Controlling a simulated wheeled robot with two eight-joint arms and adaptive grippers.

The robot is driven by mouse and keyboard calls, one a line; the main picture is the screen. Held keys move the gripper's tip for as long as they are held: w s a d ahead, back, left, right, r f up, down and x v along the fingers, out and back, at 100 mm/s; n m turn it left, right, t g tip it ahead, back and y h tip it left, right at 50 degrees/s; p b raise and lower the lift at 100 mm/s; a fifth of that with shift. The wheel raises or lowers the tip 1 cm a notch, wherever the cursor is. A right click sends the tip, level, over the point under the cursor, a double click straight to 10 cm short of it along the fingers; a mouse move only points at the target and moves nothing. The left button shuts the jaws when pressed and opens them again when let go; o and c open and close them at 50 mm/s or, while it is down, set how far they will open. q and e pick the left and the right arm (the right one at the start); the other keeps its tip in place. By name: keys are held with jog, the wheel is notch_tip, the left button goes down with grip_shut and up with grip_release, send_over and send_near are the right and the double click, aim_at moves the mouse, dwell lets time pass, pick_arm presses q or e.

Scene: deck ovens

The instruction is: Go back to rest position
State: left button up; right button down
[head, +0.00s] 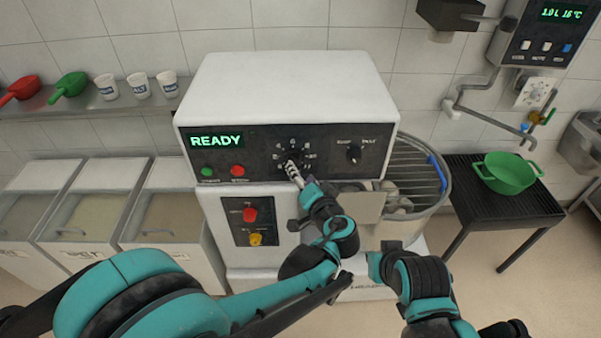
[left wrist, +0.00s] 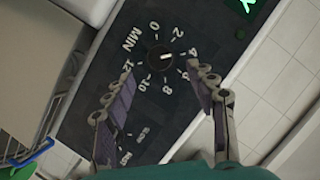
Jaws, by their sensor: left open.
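My left gripper (head: 293,172) reaches up to the control panel of the white mixer (head: 285,88), in front of the minute dial. In the left wrist view its two fingers (left wrist: 165,105) are spread apart with nothing between them. The timer knob (left wrist: 160,58) shows beyond the fingertips, with its white mark towards the 4; the gripper looks clear of it. My right arm (head: 425,285) stands in the lower right of the head view. Its gripper cannot be made out.
The mixer's display (head: 216,141) reads READY. A steel bowl with a wire guard (head: 415,170) sits at the mixer's right side. A green colander (head: 505,173) stands on a black rack (head: 465,190). Ingredient bins (head: 165,215) line the left. A shelf (head: 95,100) holds scoops and cups.

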dwell(0.3)
pick_arm(q)
jog(key=s+a+f+n+g+b, duration=0.1)
jog(key=s+a+f+g, duration=0.15)
jog(key=a, duration=0.45)
jog(key=s+a+f+n+g+b, duration=0.15)
jog(key=s+a, duration=0.25)
jog(key=a, duration=0.4)
jog(key=s+a+f+n+g+h+b, duration=0.1)
jog(key=s+a+f+n+h, duration=0.1)
jog(key=s, duration=0.5)
jog(key=s+a+f+n+g+h+b, duration=0.1)
jog(key=s+a+f+g+h, duration=0.1)
jog(key=s, duration=0.6)
jog(key=shift+a+f+n+b, duration=0.35)
jog(key=shift+a+f, duration=0.2)
jog(key=shift+f, duration=0.15)
